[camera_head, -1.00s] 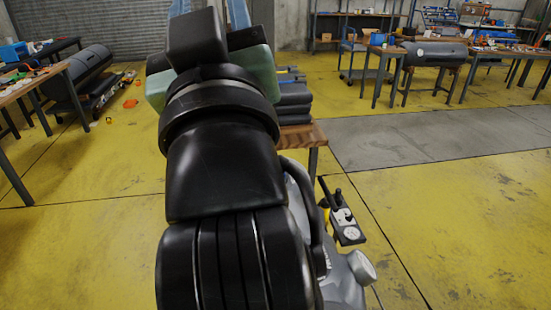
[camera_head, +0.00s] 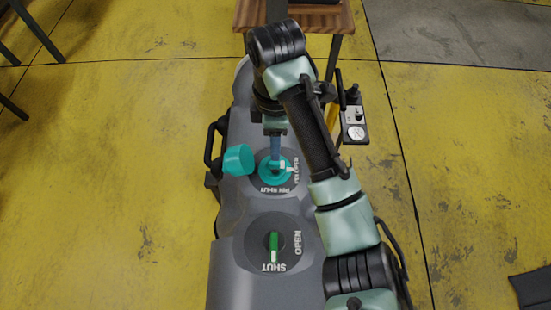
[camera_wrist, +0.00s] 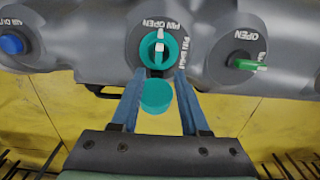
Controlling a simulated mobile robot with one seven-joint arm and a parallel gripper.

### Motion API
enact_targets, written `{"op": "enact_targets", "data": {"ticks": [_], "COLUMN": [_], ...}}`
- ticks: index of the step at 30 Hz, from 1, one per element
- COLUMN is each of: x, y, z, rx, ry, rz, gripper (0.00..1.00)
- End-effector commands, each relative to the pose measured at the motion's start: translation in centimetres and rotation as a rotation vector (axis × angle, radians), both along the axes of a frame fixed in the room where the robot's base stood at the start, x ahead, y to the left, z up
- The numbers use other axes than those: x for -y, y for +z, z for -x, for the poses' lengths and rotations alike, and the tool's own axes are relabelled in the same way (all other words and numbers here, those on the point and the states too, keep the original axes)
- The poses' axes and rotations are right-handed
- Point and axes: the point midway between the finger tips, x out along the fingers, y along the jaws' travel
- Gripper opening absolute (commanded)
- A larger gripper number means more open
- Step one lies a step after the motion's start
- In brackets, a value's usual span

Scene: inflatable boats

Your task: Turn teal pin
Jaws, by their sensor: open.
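The teal pin (camera_head: 268,176) sits in a round dark recess on the grey tube of the boat. It also shows in the wrist view (camera_wrist: 153,53), with white marks on the side of the PIN OPEN label. The PIN SHUT label is a quarter turn away. A teal cap (camera_head: 238,160) stands off beside the recess and shows below the pin in the wrist view (camera_wrist: 157,96). My gripper (camera_head: 276,158) is over the pin in the head view. In the wrist view its blue fingers (camera_wrist: 158,82) are apart and empty, with the pin just beyond their tips.
A green knob (camera_head: 274,246) with OPEN and SHUT labels is on the same tube. A blue knob (camera_wrist: 12,44) is at the left in the wrist view. A black handle (camera_head: 212,150) sticks out from the tube. A small gauge panel (camera_head: 354,128) is at its right.

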Motion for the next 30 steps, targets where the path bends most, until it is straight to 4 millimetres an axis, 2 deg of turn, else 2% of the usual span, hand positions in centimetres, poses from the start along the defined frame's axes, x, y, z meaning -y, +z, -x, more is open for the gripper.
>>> {"op": "enact_targets", "data": {"ticks": [1,9,16,25,26,30], "x": [-0.1,-0.1,0.0,0.0,0.0,0.0], "y": [-2.0,-6.6,-8.1,-8.4,-8.4,-8.4], "z": [0.1,0.0,0.0,0.0,0.0,0.0], "rx": [-0.004,0.0,0.001,0.002,0.002,0.003], "ry": [0.0,-0.001,-0.001,-0.001,-0.001,-0.001], "rz": [-0.003,-0.002,0.0,0.0,0.0,0.0], "gripper": [0.45,0.45,0.45,0.45,0.43,0.18]}}
